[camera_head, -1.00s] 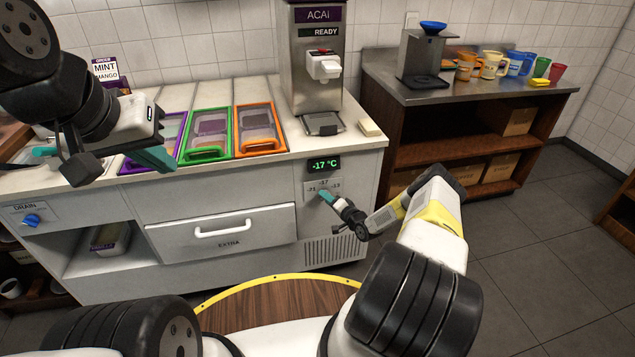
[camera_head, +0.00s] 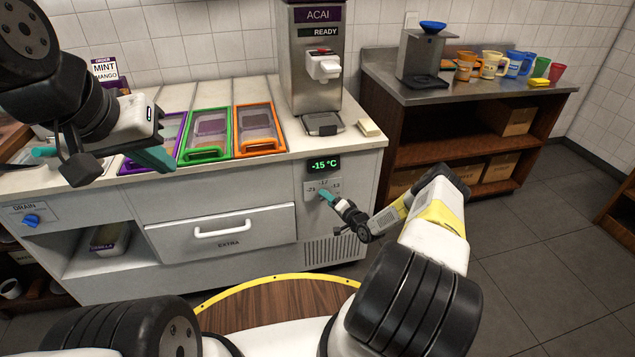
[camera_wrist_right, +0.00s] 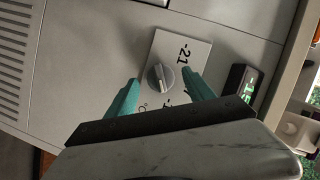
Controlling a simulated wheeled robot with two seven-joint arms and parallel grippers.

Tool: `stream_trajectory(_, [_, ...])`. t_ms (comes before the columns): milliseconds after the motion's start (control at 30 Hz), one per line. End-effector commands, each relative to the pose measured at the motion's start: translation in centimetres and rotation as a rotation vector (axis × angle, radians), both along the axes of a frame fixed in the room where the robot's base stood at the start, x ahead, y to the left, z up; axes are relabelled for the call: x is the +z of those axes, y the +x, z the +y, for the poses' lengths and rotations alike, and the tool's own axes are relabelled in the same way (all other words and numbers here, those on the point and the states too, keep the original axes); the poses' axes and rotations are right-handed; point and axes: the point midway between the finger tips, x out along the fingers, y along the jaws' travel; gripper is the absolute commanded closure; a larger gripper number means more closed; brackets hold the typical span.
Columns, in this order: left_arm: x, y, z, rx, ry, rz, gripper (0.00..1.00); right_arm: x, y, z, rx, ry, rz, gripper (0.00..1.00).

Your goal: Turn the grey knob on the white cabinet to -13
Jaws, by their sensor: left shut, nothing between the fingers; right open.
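The grey knob (camera_wrist_right: 160,78) sits on a pale scale plate (camera_wrist_right: 182,48) on the white cabinet (camera_head: 215,185). In the head view, my right gripper (camera_head: 328,197) largely covers it. The plate carries marks -21, -17 and -13. The green display (camera_head: 323,166) above it reads -15 °C. In the right wrist view my right gripper (camera_wrist_right: 160,92) is open, its teal fingers on either side of the knob; I cannot tell whether they touch it. My left gripper (camera_head: 155,158) is shut and empty, above the counter at the left.
Topping trays with purple, green (camera_head: 207,135) and orange (camera_head: 259,130) rims lie in the counter. The acai dispenser (camera_head: 316,70) stands behind the display. A drawer handle (camera_head: 223,229) is left of the knob; a blue drain knob (camera_head: 31,220) is at far left. Open floor lies right.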

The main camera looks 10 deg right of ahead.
Motion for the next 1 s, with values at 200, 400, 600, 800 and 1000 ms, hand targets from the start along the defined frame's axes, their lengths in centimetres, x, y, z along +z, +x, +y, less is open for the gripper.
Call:
stream_trajectory(200, [0.0, 0.0, 0.0, 0.0, 0.0, 0.0, 1.0, 0.7, -3.6, -1.5, -0.002, 0.002, 0.003, 0.38])
stream_trajectory(400, [0.0, 0.0, 0.0, 0.0, 0.0, 0.0, 1.0, 1.1, -5.7, -2.4, -0.002, 0.0, 0.001, 0.38])
stream_trajectory(600, [0.0, 0.0, 0.0, 0.0, 0.0, 0.0, 1.0, 1.2, -6.1, -2.5, -0.002, 0.001, 0.001, 0.38])
stream_trajectory(800, [0.0, 0.0, 0.0, 0.0, 0.0, 0.0, 1.0, 1.2, -6.1, -2.5, -0.001, 0.001, 0.001, 0.38])
stream_trajectory(1000, [0.0, 0.0, 0.0, 0.0, 0.0, 0.0, 1.0, 1.9, -5.6, -2.6, 0.007, -0.022, 0.008, 0.38])
